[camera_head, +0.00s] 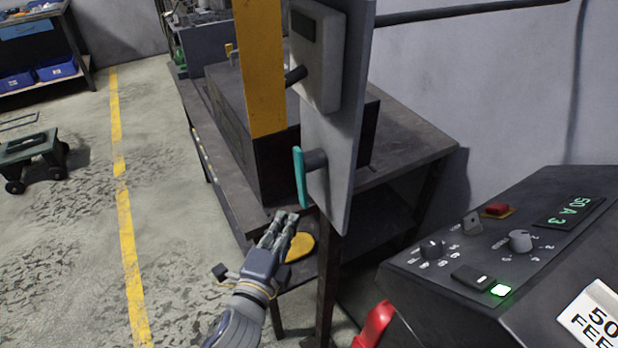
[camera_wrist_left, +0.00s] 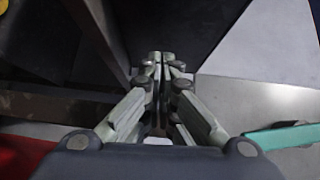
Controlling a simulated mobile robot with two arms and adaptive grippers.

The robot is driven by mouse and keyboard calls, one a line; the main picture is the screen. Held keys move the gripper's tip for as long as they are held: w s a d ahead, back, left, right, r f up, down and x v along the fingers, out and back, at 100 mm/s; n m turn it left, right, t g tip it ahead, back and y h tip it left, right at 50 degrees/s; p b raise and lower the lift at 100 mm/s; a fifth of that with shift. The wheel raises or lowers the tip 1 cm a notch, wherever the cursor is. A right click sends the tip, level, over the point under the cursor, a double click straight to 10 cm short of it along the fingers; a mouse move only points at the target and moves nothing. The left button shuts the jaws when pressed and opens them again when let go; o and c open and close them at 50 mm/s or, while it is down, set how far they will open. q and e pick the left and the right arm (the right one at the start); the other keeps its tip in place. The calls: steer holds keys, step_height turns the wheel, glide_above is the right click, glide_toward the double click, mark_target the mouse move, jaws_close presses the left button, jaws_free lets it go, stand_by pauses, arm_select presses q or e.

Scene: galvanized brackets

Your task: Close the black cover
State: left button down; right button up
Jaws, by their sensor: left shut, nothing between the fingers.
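My left gripper (camera_head: 286,222) is shut and empty, beside the table's front edge, below and left of a teal handle. In the left wrist view its fingertips (camera_wrist_left: 161,60) meet in front of a dark surface. A dark box (camera_head: 272,163) stands on the table behind the upright grey panel, partly hidden by it and by a yellow bar. On the console, a small black rectangular piece (camera_head: 472,277) lies beside a lit green button (camera_head: 501,290). I cannot tell which of these black parts is the cover. My right gripper is not in view.
The grey panel (camera_head: 340,135) carries the teal handle (camera_head: 299,177) and a grey box (camera_head: 318,55). The dark console (camera_head: 410,268) with knobs stands at right, a red handle (camera_head: 374,326) before it. A green cart (camera_head: 30,150) stands at left. The floor between is free.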

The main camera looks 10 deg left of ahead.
arm_select(q)
steer(key=w+r+p, duration=0.2)
steer(key=w+p, duration=0.1)
steer(key=w, duration=0.9)
steer(key=shift+w+a+r+t, duration=0.25)
steer(key=shift+w+t, duration=0.05)
steer(key=shift+w, duration=0.05)
steer(key=shift+w+a, duration=0.1)
